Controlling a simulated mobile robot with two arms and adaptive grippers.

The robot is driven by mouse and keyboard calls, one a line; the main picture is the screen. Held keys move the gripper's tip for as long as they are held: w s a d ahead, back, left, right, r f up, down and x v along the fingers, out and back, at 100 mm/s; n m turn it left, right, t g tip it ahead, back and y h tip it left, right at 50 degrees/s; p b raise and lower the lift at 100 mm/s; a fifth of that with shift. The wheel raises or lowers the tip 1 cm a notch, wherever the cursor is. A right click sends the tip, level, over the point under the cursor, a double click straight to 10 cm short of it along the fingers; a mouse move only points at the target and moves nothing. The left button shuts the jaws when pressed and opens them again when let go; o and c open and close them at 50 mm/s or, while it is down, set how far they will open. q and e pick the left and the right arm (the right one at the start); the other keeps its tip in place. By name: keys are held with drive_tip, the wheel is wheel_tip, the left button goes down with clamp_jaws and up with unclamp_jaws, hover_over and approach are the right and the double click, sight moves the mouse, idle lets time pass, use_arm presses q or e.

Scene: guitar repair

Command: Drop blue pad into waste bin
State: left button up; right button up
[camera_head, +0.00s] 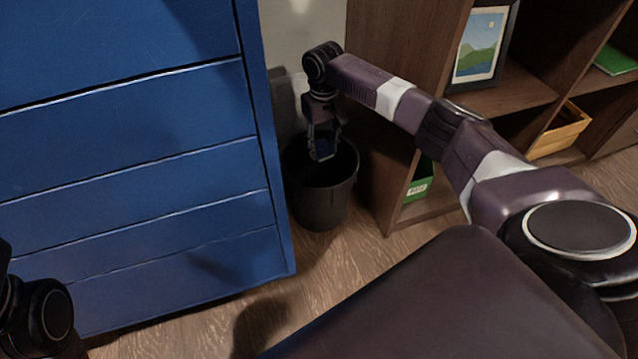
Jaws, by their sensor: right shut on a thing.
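The black waste bin (322,207) stands upright on the floor between the blue cabinet and the wooden shelf. My right gripper (322,153) points down over the bin's mouth. It is shut on the blue pad (324,152), of which only a small blue patch shows between the fingers. The bin's inside is dark, and I cannot make out anything in it. Part of my left arm shows at the lower left edge; its gripper is not in view.
A blue drawer cabinet (150,160) stands close on the bin's left. A wooden shelf (385,150) on the right holds a framed picture (480,45), a yellow wooden box (562,130) and a green box (418,182). Bare wooden floor (345,250) lies in front of the bin.

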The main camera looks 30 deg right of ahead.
drive_tip(key=o, duration=1.1)
wheel_tip(320, 180, up, 12)
drive_tip(key=shift+s, duration=0.1)
